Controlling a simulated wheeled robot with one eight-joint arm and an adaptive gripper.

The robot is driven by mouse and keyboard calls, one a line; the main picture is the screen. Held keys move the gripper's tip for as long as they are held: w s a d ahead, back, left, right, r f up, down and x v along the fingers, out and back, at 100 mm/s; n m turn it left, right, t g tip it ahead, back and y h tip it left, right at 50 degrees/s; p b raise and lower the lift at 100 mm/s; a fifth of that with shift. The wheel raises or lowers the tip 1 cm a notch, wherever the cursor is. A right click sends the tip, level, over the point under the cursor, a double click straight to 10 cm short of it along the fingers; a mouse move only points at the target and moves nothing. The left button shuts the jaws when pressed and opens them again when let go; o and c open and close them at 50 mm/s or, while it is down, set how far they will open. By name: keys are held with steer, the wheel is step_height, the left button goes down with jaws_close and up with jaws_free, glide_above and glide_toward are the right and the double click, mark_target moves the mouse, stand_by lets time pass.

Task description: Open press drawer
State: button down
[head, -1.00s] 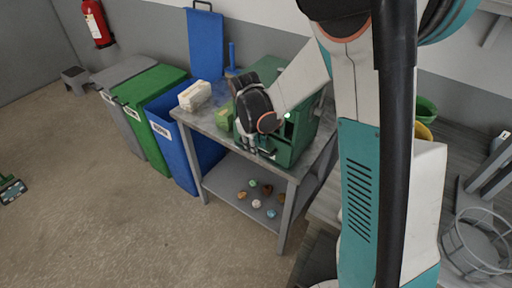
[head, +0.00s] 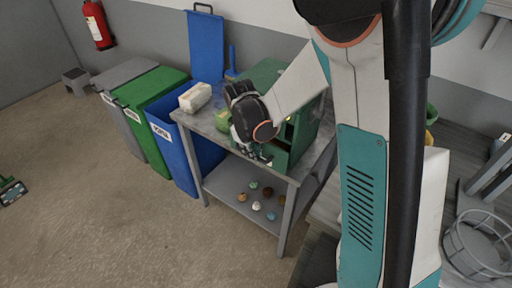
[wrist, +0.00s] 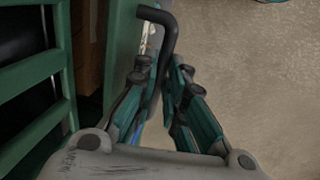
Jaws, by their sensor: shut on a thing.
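The green press (head: 273,75) stands on the grey table, mostly behind my arm in the head view. Its green drawer front (wrist: 122,50) runs up and down in the wrist view, with a gap behind it showing something brown, so the drawer appears partly out. A black bent handle (wrist: 164,22) stands off this front. My gripper (head: 262,160) is at the press front, low by the table edge. In the wrist view my gripper (wrist: 160,85) is shut on the handle, with a finger on each side of it.
A pale block (head: 195,97) and a yellow-green item (head: 222,119) lie on the table (head: 205,125), left of my gripper. Several small lumps lie on its lower shelf (head: 228,187). Blue (head: 180,150), green and grey bins stand to the left. The floor in front is clear.

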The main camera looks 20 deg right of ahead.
steer(key=s+a, duration=0.9)
steer(key=a, duration=0.4)
steer(key=shift+s, duration=0.15)
steer(key=c, duration=1.7)
jaws_free()
steer(key=shift+o, duration=0.2)
steer(key=shift+d, duration=0.1)
